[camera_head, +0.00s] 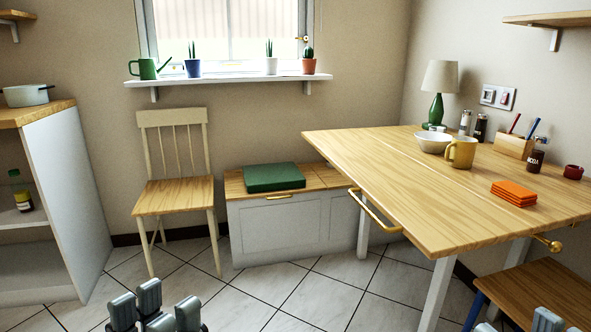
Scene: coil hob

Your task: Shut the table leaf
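The wooden table (430,190) stands at the right on white legs. The table leaf (385,185) seems to be the left part of its top, with a brass bar handle (372,211) along its left edge. The leaf lies level with the rest of the top, and its exact joint is hard to make out. My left gripper (154,310) is at the bottom left, over the floor, with its grey fingers apart and nothing seen between them. It is well away from the handle. My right gripper (550,322) is cut off at the bottom right corner, beside the table.
A white bowl (434,142), a yellow mug (461,153), orange coasters (514,194) and a lamp (439,80) stand on the table. A wooden stool (540,290) is at the lower right. A chair (175,193) and a storage bench (290,230) line the wall. The tiled floor in the middle is clear.

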